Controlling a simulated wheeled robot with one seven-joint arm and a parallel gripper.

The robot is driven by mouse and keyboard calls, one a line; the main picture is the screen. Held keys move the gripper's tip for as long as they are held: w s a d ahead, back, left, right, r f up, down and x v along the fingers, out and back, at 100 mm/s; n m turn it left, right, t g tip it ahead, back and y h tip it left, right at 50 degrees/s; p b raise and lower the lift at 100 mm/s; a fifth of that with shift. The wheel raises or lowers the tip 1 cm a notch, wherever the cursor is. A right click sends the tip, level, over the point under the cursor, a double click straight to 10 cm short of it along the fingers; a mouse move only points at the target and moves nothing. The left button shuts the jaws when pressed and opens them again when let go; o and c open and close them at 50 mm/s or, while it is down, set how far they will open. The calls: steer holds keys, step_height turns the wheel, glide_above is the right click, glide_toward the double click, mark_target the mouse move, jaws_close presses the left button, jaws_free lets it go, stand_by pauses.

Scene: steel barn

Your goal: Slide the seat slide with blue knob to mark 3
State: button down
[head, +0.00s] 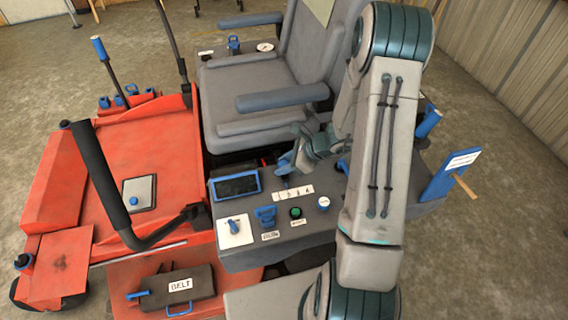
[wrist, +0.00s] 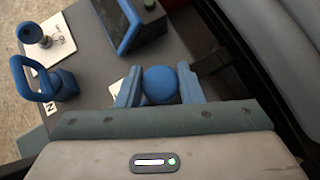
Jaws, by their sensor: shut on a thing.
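The blue knob (wrist: 160,85) of the seat slide is round and sits between the two blue fingers of my gripper (wrist: 158,76) in the wrist view. My gripper is shut on it. In the head view my gripper (head: 284,166) reaches down to the grey side console (head: 262,238), close to the seat, and hides most of the knob there. A white numbered strip (head: 294,193) lies on the console just in front of the gripper. Its figures are small, and I cannot tell exactly which mark the knob is at.
A dark screen with blue frame (head: 236,186), a blue latch (head: 265,216), a green button (head: 296,212) and a white-blue knob (head: 323,203) stand close by on the console. The grey seat (head: 262,92) is behind. A black lever bar (head: 100,175) rises at left.

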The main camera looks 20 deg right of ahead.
steer(key=d, duration=0.3)
steer(key=shift+d, duration=0.15)
steer(key=c, duration=1)
jaws_free()
steer(key=shift+o, duration=0.2)
steer(key=shift+r, duration=0.1)
steer(key=p+v, duration=0.1)
steer(key=v, duration=1.2)
steer(key=shift+d+r, duration=0.15)
steer(key=shift+r, duration=0.1)
